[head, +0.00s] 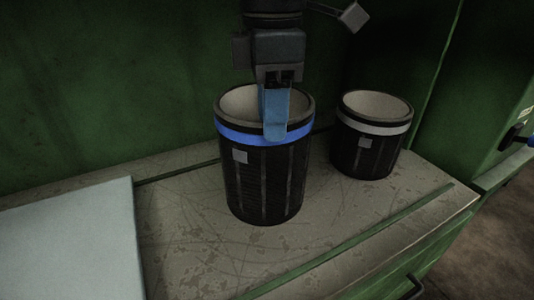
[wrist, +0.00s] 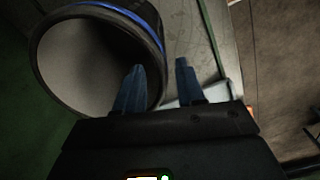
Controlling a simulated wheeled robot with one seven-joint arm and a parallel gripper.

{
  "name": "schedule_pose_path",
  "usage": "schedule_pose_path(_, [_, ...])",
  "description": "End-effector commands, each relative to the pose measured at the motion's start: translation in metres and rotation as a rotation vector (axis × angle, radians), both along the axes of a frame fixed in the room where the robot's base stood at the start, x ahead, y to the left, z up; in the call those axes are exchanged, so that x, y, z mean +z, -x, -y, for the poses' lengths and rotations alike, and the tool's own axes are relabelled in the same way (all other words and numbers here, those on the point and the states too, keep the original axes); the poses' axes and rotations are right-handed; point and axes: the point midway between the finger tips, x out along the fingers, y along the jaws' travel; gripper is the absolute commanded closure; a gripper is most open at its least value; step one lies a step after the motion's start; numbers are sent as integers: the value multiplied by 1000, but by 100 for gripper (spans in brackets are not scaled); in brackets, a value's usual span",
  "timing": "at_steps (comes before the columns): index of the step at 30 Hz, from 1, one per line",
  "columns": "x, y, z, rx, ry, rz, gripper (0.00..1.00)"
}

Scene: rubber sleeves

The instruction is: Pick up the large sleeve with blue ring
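The large sleeve with blue ring (head: 262,185) stands upright on the worktop in the head view. It is black and ribbed, open at the top, with a blue band below its rim and a small grey label. Its pale inside (wrist: 75,60) shows in the wrist view. My gripper (head: 275,136) points down at the sleeve's near rim, with one blue finger in front of the wall. In the wrist view my gripper (wrist: 160,66) is open, one finger over the sleeve's opening and the other outside the rim. The fingers look apart from the wall; contact cannot be told.
A smaller black sleeve with a grey-white ring (head: 371,135) stands just to the right. A pale flat panel (head: 70,240) lies at the left. The worn worktop (head: 195,245) is clear in front, with a green strip along its front edge. A green wall rises behind.

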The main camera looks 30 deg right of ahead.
Motion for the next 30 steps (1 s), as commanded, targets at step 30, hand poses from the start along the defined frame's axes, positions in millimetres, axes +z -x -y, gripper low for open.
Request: schedule_pose_path(30, [-62,3,1,0,-3,3,84])
